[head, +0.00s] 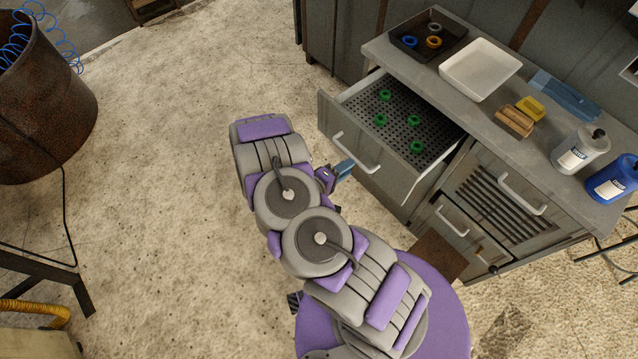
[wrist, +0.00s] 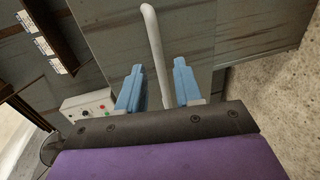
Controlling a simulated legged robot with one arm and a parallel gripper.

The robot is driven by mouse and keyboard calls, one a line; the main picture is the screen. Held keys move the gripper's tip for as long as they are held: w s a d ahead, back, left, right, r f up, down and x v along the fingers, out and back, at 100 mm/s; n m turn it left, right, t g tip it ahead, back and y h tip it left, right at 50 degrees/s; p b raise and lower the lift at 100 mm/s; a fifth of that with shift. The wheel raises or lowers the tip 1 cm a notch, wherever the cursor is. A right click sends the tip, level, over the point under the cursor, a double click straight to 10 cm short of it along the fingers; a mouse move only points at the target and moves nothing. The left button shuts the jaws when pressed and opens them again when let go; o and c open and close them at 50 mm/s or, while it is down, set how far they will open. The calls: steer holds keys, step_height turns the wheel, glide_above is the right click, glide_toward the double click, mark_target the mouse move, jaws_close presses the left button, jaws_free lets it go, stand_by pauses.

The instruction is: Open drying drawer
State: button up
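The drying drawer (head: 392,190) stands pulled out from the grey cabinet, at the centre right of the head view. Its perforated floor (head: 405,110) shows, with several green rings (head: 380,120) on it. Its pale bar handle (head: 357,154) is on the front face. In the wrist view the handle (wrist: 153,45) runs between the two blue fingers of my gripper (wrist: 158,75), with gaps at both sides. The fingers are apart and not clamped on it.
The worktop (head: 500,115) holds a dark tray of rings (head: 428,36), a white tray (head: 480,68), a brush (head: 514,121) and bottles (head: 580,150). Closed lower drawers sit beside the drying drawer. A rusty barrel (head: 40,95) stands far left. Open floor (head: 190,200) lies left of my arm.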

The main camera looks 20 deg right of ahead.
steer(key=v, duration=1.1)
steer(key=shift+a+p, duration=0.15)
steer(key=shift+p, duration=0.25)
steer(key=shift+s+f, duration=0.1)
steer(key=shift+s, duration=0.05)
